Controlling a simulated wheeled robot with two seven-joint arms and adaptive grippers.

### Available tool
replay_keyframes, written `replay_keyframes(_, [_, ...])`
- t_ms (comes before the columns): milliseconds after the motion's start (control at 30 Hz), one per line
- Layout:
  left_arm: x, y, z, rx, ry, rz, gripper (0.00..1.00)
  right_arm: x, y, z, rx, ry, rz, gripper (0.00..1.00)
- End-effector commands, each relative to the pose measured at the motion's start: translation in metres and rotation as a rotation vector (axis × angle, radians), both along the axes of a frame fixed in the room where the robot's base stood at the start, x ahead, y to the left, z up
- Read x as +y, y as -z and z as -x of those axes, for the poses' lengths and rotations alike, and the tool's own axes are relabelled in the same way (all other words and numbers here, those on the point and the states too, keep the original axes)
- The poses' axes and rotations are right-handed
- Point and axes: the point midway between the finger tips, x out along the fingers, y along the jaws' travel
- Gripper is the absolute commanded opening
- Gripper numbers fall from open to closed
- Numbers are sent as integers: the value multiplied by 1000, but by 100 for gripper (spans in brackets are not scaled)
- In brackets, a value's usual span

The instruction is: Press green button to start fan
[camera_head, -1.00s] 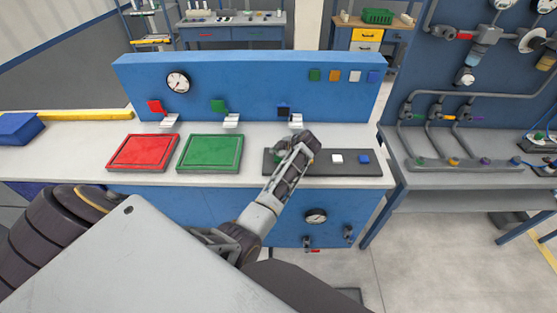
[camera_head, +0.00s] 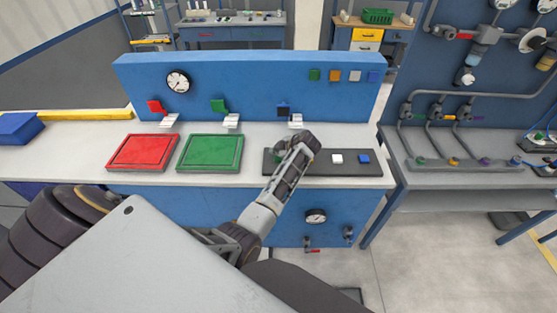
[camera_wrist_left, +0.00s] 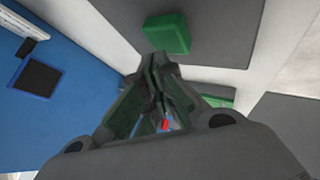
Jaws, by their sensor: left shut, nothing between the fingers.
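The green button (camera_wrist_left: 167,33) is a raised green block on a dark grey panel, just beyond my fingertips in the left wrist view. My left gripper (camera_wrist_left: 155,60) is shut with nothing held, and its tips point toward the button with a small gap in that picture; I cannot tell whether they touch. In the head view my left gripper (camera_head: 308,141) is over the left part of the dark button panel (camera_head: 347,170) and hides most of the green button there. My right gripper is not in view. No fan is clearly identifiable.
A white button (camera_head: 336,158) and a blue button (camera_head: 364,158) sit right of my gripper. A red tray (camera_head: 143,153) and a green tray (camera_head: 210,153) lie to the left. A blue upright panel (camera_head: 245,80) stands behind the bench top.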

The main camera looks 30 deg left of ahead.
Motion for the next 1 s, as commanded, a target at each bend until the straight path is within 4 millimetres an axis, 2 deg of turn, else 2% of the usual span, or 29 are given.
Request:
replay_keyframes(233, [0, 7, 0, 0, 0, 0, 0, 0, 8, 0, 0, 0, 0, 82])
replay_keyframes(1000, [0, 10, 0, 0, 0, 0, 0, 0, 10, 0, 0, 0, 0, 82])
